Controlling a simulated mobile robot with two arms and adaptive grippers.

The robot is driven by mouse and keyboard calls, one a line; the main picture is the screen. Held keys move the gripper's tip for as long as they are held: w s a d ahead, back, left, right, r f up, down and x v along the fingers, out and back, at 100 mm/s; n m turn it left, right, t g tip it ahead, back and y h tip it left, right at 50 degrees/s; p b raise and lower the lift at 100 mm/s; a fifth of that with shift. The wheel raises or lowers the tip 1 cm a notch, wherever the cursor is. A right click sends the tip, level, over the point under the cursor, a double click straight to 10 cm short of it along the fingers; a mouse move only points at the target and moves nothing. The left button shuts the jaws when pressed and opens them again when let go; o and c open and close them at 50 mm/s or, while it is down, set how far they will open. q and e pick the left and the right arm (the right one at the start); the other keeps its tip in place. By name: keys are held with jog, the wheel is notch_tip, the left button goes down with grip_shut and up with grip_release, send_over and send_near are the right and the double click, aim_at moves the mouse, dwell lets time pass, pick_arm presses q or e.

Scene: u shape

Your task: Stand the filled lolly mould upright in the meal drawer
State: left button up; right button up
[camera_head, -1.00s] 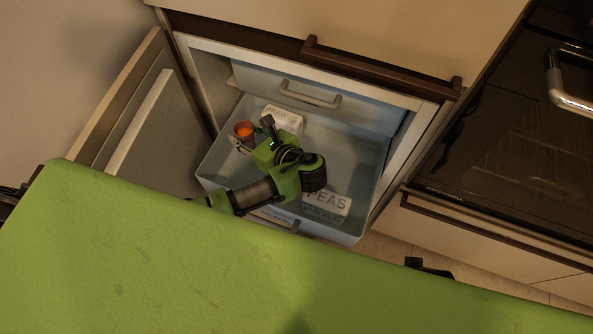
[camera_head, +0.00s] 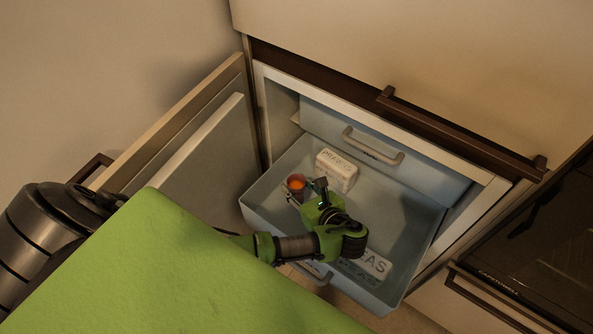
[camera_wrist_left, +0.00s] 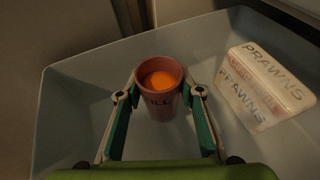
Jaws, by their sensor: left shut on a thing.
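The lolly mould (camera_head: 295,186) is a small pinkish cup with an orange filling at its open top. It is upright inside the left part of the open blue-grey meal drawer (camera_head: 421,255). My left gripper (camera_head: 298,193) reaches into the drawer and is shut on the mould. I cannot tell whether the mould's base touches the drawer floor. My right gripper is out of view.
A white prawns box (camera_head: 337,170) is at the drawer's back, right of the mould. A peas box (camera_head: 374,263) lies near the front, partly behind my arm. A closed drawer (camera_head: 372,146) is above. The open freezer door (camera_head: 215,140) stands left. Drawer floor at right is clear.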

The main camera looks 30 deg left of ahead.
aim_at(300, 197)
pick_arm(q)
notch_tip(300, 197, down, 3)
jog(key=shift+f+b, duration=0.1)
jog(key=shift+b, duration=0.65)
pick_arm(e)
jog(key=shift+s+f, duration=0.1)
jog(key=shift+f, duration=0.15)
pick_arm(q)
jog(key=o, duration=1.2)
